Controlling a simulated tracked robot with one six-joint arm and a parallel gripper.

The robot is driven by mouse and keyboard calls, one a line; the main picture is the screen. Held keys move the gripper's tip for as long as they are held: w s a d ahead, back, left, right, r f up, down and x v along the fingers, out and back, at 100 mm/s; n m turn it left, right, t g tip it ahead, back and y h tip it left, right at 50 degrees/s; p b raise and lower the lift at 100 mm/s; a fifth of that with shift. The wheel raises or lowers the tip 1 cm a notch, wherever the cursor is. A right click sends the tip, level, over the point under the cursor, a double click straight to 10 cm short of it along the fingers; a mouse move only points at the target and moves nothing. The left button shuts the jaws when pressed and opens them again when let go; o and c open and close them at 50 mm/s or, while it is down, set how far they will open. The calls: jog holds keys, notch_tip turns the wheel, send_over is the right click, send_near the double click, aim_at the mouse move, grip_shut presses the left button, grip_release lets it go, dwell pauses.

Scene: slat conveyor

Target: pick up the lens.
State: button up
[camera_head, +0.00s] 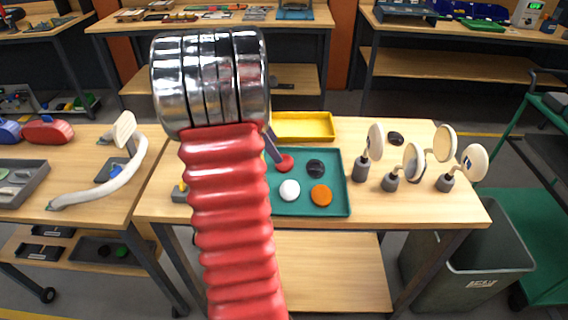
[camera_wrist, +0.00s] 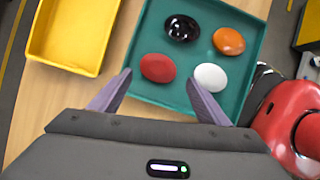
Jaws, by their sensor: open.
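A teal tray (camera_head: 338,178) holds lens-shaped smooth discs: a red one (camera_head: 284,163), a black one (camera_head: 316,168), a white one (camera_head: 289,190) and an orange one (camera_head: 321,195). I cannot tell which is the task's lens. In the wrist view the red disc (camera_wrist: 158,68) lies just ahead of the gap between my fingers, and the white disc (camera_wrist: 210,77) is near the right fingertip. The black disc (camera_wrist: 181,28) and orange disc (camera_wrist: 229,41) are farther off. My gripper (camera_wrist: 157,78) is open and empty. In the head view my arm hides most of it.
A yellow bin (camera_head: 303,126) stands behind the tray; it also shows in the wrist view (camera_wrist: 70,35). Several round-headed stands (camera_head: 414,160) and a dark oval object (camera_head: 396,138) are to the right on the table. The table's front right (camera_head: 400,210) is clear.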

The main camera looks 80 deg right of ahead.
jog(key=shift+s+f, duration=0.2)
jog(key=shift+f, duration=0.25)
jog(key=shift+x, duration=2.65)
jog(key=shift+w+d, duration=0.15)
jog(key=shift+w, duration=0.05)
jog(key=shift+c, duration=0.6)
jog(key=c, duration=0.7)
notch_tip(320, 180, up, 10)
